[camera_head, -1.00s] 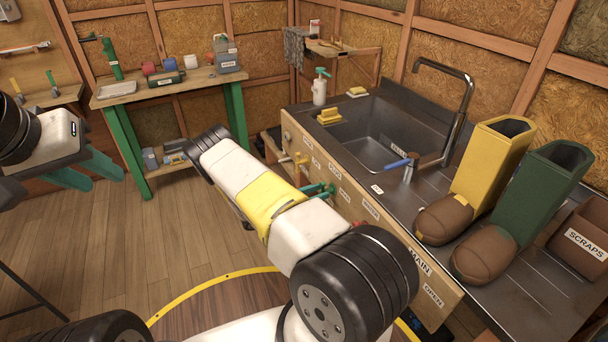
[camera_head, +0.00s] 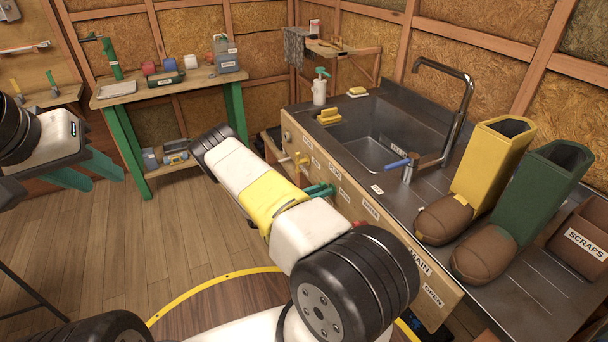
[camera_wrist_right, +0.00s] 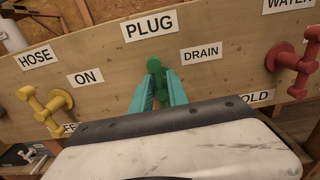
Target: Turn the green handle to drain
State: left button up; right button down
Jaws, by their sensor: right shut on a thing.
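The green handle (camera_wrist_right: 154,66) sits on the wooden front panel under the PLUG label in the right wrist view. The DRAIN label (camera_wrist_right: 201,53) is to its right, and another label is mostly hidden below. My right gripper (camera_wrist_right: 158,88) has its teal fingers on either side of the handle and is shut on it. The fingers and wrist hide much of the handle. In the head view the right gripper (camera_head: 320,190) is at the sink counter's front panel, and the handle is hard to make out. My left gripper (camera_head: 90,171) is open and empty at the left, away from the counter.
A yellow handle (camera_wrist_right: 45,108) is left of the green one, and a red handle (camera_wrist_right: 297,66) is right. The sink (camera_head: 375,135), a blue-levered faucet (camera_head: 410,168), yellow boot (camera_head: 485,170) and green boot (camera_head: 535,195) are on the counter. The floor at left is clear.

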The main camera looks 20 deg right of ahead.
jog(key=n, duration=0.4)
jog(key=shift+w, duration=0.2)
jog(key=n, duration=0.3)
jog(key=shift+w+f+n, duration=0.1)
jog(key=shift+f+n, duration=0.05)
jog(key=shift+n, duration=0.15)
jog(key=shift+w+f+n, duration=0.1)
jog(key=shift+f+n, duration=0.05)
jog(key=shift+n, duration=1.85)
jog(key=shift+w+f+n, duration=0.1)
jog(key=shift+f+n, duration=0.05)
jog(key=shift+n, duration=1.85)
jog(key=shift+a, duration=0.1)
jog(key=c, duration=1.4)
grip_release()
